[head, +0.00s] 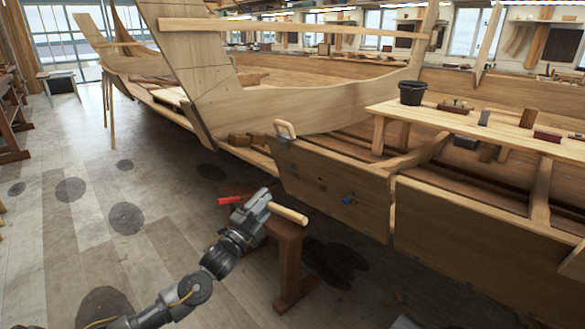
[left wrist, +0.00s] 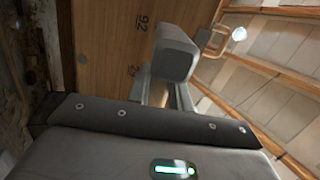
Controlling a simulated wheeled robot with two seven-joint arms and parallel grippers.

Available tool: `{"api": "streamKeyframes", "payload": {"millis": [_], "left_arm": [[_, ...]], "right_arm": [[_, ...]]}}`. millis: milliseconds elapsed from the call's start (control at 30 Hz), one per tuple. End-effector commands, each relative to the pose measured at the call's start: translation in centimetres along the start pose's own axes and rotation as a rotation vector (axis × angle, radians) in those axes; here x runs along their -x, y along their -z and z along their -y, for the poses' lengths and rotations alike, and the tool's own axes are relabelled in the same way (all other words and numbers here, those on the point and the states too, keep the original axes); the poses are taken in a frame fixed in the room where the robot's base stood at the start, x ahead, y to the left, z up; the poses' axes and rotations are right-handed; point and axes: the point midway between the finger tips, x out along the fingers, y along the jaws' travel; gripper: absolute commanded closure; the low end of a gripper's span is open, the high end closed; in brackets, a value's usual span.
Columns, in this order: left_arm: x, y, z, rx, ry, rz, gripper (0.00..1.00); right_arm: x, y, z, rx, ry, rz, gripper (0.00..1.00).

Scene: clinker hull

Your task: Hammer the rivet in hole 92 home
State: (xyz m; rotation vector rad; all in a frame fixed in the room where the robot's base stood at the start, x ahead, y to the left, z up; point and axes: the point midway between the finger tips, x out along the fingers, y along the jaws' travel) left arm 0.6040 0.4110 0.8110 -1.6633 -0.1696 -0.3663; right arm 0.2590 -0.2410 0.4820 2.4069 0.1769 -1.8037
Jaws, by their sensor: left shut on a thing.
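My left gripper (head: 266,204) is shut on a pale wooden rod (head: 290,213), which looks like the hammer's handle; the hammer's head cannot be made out. The gripper is in front of the hull plank (head: 365,187), apart from it in the head view. In the left wrist view, the gripper (left wrist: 165,88) hides part of the plank (left wrist: 98,60). My right gripper is not in view.
A blue item (head: 348,200) is on the plank's face. A brown trestle (head: 290,250) stands below my gripper, with a red item (head: 230,200) nearby. A bench (head: 480,130) inside the hull holds a black bucket (head: 412,92).

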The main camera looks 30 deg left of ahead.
Motion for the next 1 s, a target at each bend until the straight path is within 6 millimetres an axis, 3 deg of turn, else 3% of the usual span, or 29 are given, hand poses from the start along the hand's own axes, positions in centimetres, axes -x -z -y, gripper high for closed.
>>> {"api": "streamKeyframes", "payload": {"millis": [333, 700, 1000], "left_arm": [[0.6, -0.2, 0.0, -0.002, -0.002, 0.003, 1.00], [4.7, -0.7, 0.0, -0.002, -0.001, 0.002, 1.00], [5.1, -0.8, 0.0, -0.002, 0.000, 0.002, 1.00]], "right_arm": [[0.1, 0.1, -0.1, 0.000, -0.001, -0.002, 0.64], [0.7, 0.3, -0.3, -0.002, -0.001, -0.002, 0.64], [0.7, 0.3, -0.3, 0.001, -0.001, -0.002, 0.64]]}}
